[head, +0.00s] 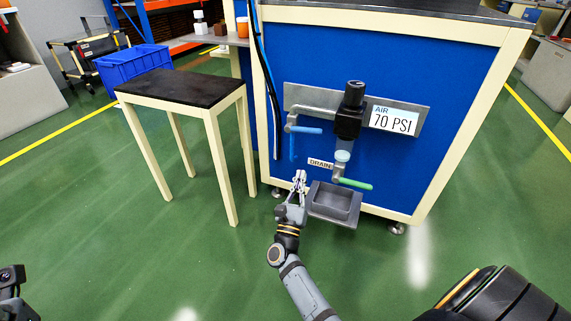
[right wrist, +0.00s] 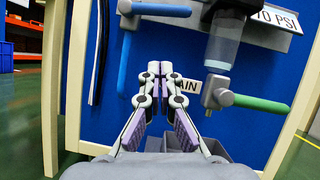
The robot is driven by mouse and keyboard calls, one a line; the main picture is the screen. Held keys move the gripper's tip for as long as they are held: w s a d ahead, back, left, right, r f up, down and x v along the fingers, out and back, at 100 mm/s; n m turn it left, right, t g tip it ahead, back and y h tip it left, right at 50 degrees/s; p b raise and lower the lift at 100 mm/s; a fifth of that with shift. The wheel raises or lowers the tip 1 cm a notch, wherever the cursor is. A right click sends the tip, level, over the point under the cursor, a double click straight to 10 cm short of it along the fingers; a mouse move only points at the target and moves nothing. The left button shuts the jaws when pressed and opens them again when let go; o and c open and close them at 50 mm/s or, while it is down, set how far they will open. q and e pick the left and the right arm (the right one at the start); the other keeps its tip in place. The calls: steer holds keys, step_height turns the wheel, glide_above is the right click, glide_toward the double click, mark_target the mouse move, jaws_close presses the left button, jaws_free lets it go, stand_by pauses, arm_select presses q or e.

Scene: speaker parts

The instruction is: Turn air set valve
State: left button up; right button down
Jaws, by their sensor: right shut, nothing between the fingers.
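The air set hangs on the blue cabinet panel, with a black regulator (head: 350,108) beside a "70 PSI" label (head: 394,119). Left of it is a valve with a horizontal blue handle (head: 307,130) and a vertical blue bar (head: 292,147) below; the right wrist view shows the handle (right wrist: 165,10) and bar (right wrist: 123,62) too. A drain valve with a green handle (head: 356,184) sits lower right, also in the wrist view (right wrist: 262,104). My right gripper (head: 299,175) is shut and empty, below the blue handle and left of the drain valve, apparently touching neither. My left gripper's fingers do not show.
A grey tray (head: 350,218) sticks out low on the panel, just right of my right gripper. A black-topped table (head: 176,88) with cream legs stands to the left. A dark cable (head: 266,90) runs down the cabinet's left side. Green floor in front is open.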

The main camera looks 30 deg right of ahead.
mark_target(303, 130)
steer(key=w+d+r+m+g+p, duration=0.1)
steer(key=w+d+r, duration=0.4)
steer(key=d+r, duration=0.1)
steer(key=shift+w+d+r+h, duration=0.15)
steer(key=shift+w+r+h, duration=0.25)
steer(key=shift+r, duration=0.2)
steer(key=shift+r, duration=0.1)
